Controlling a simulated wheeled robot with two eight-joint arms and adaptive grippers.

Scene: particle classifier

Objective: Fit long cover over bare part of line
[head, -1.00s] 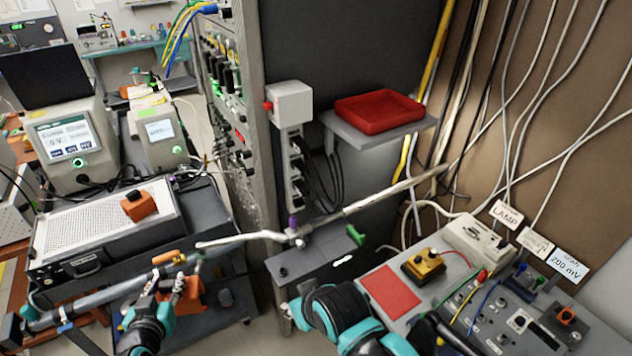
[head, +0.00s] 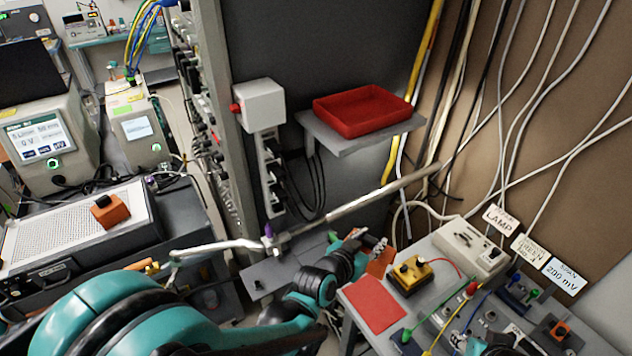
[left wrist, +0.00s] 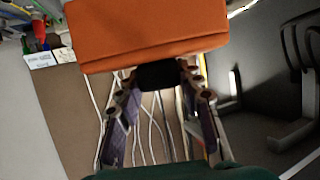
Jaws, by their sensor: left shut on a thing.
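The line runs across the head view. Its thin pale bare part (head: 215,247) lies left of centre, and a thicker grey tube (head: 355,203) continues it up toward the back right. A small purple piece (head: 267,229) stands near where the two meet. My left gripper (head: 362,246) is right of and below that junction, shut on an orange block (head: 382,262). The block (left wrist: 145,35) fills the top of the left wrist view, above the fingers (left wrist: 160,110). I cannot make out a separate long cover. My right gripper does not show clearly.
A red tray (head: 362,110) sits on a wall shelf. A grey bench with a red mat (head: 371,303), a yellow box (head: 410,274) and loose leads is at the lower right. Another orange block (head: 109,210) lies on the instrument at left. Cables hang along the brown wall.

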